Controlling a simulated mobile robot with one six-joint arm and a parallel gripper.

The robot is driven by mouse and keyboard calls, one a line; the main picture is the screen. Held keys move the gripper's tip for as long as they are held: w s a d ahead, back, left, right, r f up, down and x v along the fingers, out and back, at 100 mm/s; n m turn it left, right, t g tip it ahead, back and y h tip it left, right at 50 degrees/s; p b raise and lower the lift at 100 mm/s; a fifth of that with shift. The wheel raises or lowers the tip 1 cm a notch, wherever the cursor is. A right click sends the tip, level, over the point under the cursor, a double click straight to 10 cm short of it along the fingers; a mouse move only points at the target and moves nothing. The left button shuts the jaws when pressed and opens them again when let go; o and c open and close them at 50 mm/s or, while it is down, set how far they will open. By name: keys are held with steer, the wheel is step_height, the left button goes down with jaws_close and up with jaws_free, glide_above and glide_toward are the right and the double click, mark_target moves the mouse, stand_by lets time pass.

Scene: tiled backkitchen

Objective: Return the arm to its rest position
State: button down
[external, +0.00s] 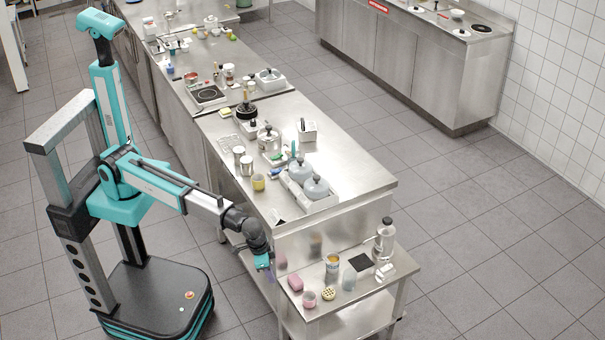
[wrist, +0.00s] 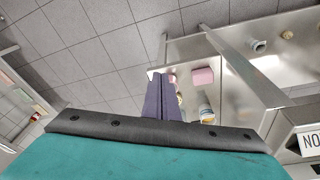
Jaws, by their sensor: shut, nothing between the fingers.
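My gripper (external: 268,272) hangs at the end of my teal and grey arm in the external view, beside the left edge of the low steel side table. In the wrist view its dark purple fingers (wrist: 162,98) lie together with nothing between them. The arm reaches out to the right from my column, slanting down. A pink sponge-like block (external: 294,282) lies on the low table just right of the gripper, apart from it; it also shows in the wrist view (wrist: 203,76).
Tiled floor (external: 480,270) is clear to the right.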

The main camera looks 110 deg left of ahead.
steer(key=s+d+f+m, duration=0.3)
steer(key=s+d+f, duration=0.1)
steer(key=d+f, duration=0.2)
steer(key=s+a+f+m+g, duration=0.1)
steer(key=s+f+m, duration=0.1)
steer(key=s+f, duration=0.45)
steer(key=s+a+f+g, duration=0.4)
steer(key=s+a+f, duration=0.95)
steer(key=f, duration=0.25)
steer(key=s+a+f+g, duration=0.1)
steer(key=s+a+f, duration=0.1)
steer(key=s, duration=0.4)
steer(key=s+a+f+g, duration=0.1)
steer(key=s+a+f, duration=0.2)
steer(key=s, duration=0.4)
steer(key=s+a+f+n+g+b, duration=0.1)
steer(key=s+a+f, duration=0.1)
steer(key=s, duration=0.5)
steer(key=shift+s+a+f+h, duration=0.2)
steer(key=shift+a+h, duration=0.1)
steer(key=shift+a, duration=0.55)
